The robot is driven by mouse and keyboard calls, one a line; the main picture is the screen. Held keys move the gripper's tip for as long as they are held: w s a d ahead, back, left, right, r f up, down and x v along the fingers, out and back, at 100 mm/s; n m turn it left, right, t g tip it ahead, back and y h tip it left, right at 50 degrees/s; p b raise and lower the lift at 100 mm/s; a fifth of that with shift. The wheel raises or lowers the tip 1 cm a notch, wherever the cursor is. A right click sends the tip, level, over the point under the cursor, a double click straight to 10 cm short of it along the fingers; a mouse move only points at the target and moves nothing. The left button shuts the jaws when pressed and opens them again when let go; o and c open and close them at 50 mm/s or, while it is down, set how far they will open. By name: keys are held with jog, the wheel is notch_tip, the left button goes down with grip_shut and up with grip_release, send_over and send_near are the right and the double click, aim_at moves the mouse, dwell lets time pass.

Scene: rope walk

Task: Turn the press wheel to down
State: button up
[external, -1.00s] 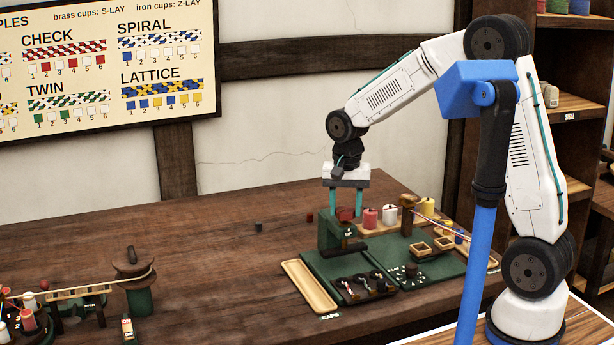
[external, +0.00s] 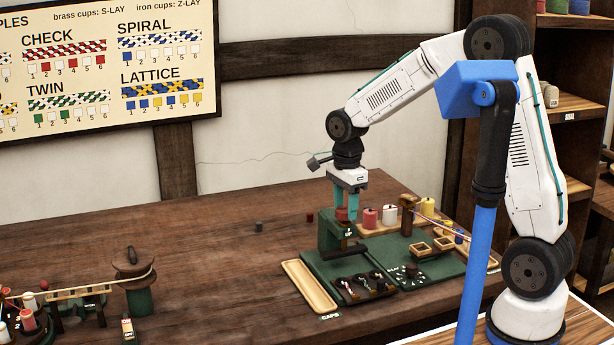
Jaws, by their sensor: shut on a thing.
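The press (external: 329,238) is a green stand on the green mat, at the middle right of the table in the external view. Its red wheel (external: 342,214) sits on top. My gripper (external: 346,212) points straight down over the press, with its teal fingers around the wheel. The gripper is shut on the wheel. The fingers partly hide the wheel. A dark bar (external: 345,253) shows low at the front of the press. I cannot tell the wheel's exact setting from this view.
A wooden tray (external: 309,287) lies left of the mat. The table's middle is mostly clear. A ropework stand (external: 138,280) is at left.

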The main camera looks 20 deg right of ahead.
aim_at(345, 210)
jog(key=shift+m, duration=2.3)
jog(key=o, duration=1)
notch_tip(345, 210, up, 8)
jog(key=shift+f, duration=0.1)
